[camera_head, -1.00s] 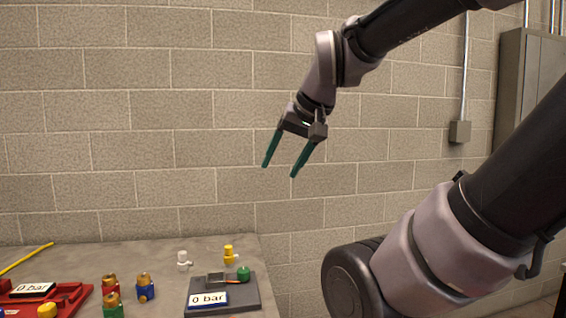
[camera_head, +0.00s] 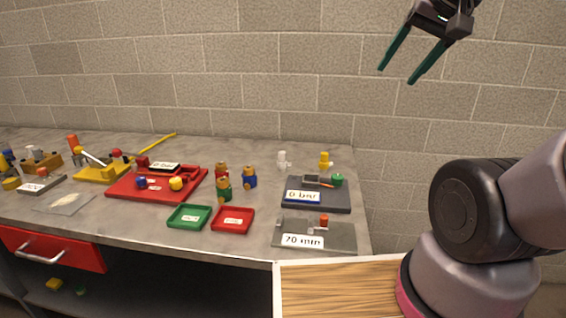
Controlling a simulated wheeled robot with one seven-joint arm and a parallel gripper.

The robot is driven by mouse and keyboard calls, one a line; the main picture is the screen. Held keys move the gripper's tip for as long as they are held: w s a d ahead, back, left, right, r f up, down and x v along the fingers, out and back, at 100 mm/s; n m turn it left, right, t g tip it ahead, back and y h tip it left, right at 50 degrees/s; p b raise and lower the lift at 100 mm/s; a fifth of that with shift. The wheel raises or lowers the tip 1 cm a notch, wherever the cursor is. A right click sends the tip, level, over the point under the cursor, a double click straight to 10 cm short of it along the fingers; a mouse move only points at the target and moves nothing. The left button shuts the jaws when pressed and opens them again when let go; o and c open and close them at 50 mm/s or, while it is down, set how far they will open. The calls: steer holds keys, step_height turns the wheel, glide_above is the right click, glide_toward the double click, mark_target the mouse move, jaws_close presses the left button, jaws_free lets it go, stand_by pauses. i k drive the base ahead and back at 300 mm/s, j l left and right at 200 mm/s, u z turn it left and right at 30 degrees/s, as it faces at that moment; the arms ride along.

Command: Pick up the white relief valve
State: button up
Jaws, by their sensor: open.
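The white relief valve (camera_head: 283,160) stands upright on the grey bench top near its back edge, to the left of a similar yellow valve (camera_head: 325,161). It is fully visible and nothing touches it. My gripper (camera_head: 411,77) is open and empty at the upper right, in front of the block wall. It is well above the bench and to the right of the white valve, with its two green fingers pointing down and left.
A dark gauge plate (camera_head: 338,201) marked "0 bar" lies just in front of the valves. Several brass-topped valves, including a blue one (camera_head: 250,179), stand to the left. A green tray (camera_head: 188,217), a red tray (camera_head: 233,220) and a grey "70 mm" plate (camera_head: 345,235) lie nearer.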

mark_target(282, 164)
steer(key=k+j, duration=0.1)
steer(key=j, duration=0.3)
steer(key=k+j+z, duration=0.1)
steer(key=j, duration=0.35)
steer(key=k+j, duration=0.1)
steer(key=j, duration=0.3)
steer(key=k+j+z, duration=0.1)
steer(key=j, duration=0.3)
steer(key=i+j+z, duration=0.1)
steer(key=i+j, duration=0.45)
steer(key=j, duration=0.25)
steer(key=i+z, duration=0.05)
